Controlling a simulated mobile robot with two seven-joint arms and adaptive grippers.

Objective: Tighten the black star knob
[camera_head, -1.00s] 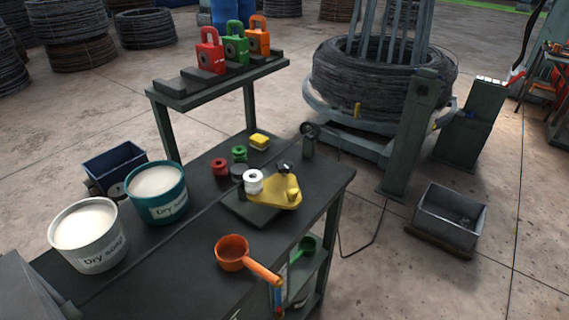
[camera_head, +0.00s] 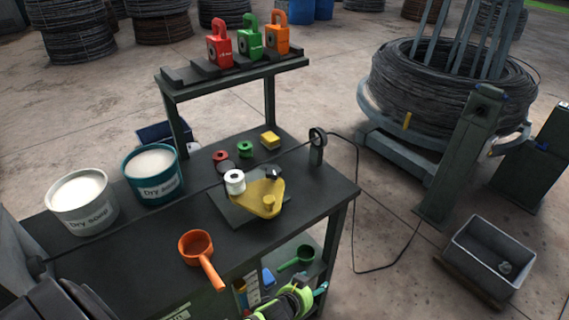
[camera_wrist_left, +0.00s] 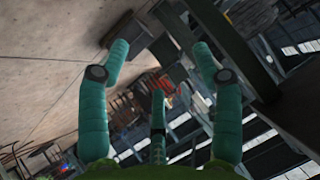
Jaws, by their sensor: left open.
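The black star knob (camera_head: 273,174) appears as a small dark shape at the back corner of the yellow plate (camera_head: 259,204). The plate lies on a dark base on the workbench; the knob's lobes are too small to make out. My left gripper (camera_head: 300,295) shows at the bottom edge as a lime-green body, low in front of the bench and well apart from the knob. In the left wrist view its teal fingers (camera_wrist_left: 160,75) are spread open with nothing between them. The knob cannot be made out there. My right gripper is not in view.
A white spool (camera_head: 235,182) stands by the yellow plate. An orange scoop (camera_head: 196,247) lies near the bench's front edge. Two soap buckets (camera_head: 83,202) stand at the left. A raised shelf (camera_head: 235,77) bears padlocks. A cable hangs right of the bench.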

